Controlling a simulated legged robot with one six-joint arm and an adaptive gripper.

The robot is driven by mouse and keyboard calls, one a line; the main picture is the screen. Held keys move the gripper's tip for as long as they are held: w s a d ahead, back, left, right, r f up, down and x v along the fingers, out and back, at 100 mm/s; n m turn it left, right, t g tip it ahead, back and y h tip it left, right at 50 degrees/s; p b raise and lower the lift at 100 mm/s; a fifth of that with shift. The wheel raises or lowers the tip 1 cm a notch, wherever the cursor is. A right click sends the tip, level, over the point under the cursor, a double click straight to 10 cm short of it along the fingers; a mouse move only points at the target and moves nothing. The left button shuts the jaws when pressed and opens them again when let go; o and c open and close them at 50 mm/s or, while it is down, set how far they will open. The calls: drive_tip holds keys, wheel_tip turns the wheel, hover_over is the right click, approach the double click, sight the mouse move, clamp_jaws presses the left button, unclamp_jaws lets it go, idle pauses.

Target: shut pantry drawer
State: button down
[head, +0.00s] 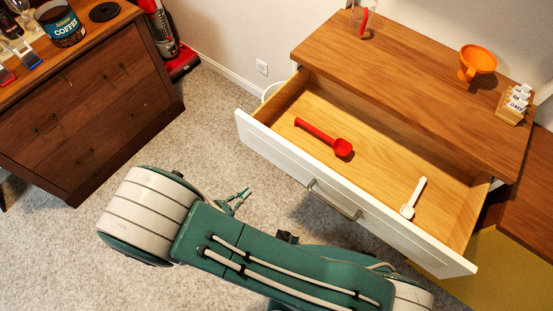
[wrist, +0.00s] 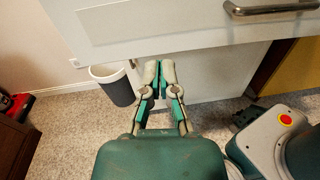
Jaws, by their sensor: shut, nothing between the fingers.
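The pantry drawer (head: 355,185) stands pulled out from the wooden-topped cabinet (head: 400,80). Its white front has a metal bar handle (head: 335,200). A red scoop (head: 325,138) and a white scoop (head: 413,198) lie inside it. In the wrist view the drawer front (wrist: 150,28) spans the top, with the handle (wrist: 270,7) at the upper right. My gripper (wrist: 159,68) is shut and empty, pointing toward the drawer front, below and left of the handle. It also shows in the head view (head: 243,194), left of the drawer front and apart from it; contact cannot be told from the wrist view.
A dark wooden dresser (head: 85,110) stands at the left with a coffee tin (head: 62,25) on top. A red vacuum (head: 170,40) is by the wall. A bin (wrist: 112,85) stands beside the cabinet. Carpet between is clear.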

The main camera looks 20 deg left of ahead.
sight(277, 157)
drive_tip(key=shift+n+t+y, duration=0.7)
drive_tip(key=shift+n, duration=0.1)
drive_tip(key=x, duration=0.4)
drive_tip(key=f+x, duration=0.1)
drive_tip(key=x, duration=0.3)
drive_tip(key=f+x, duration=0.1)
drive_tip(key=x, duration=0.3)
drive_tip(key=shift+w, duration=0.2)
drive_tip(key=shift+w, duration=0.1)
drive_tip(key=x, duration=2.5)
drive_tip(key=shift+w, duration=0.1)
drive_tip(key=shift+w+d+r, duration=0.1)
drive_tip(key=shift+w+d, duration=0.15)
drive_tip(key=shift+w, duration=0.35)
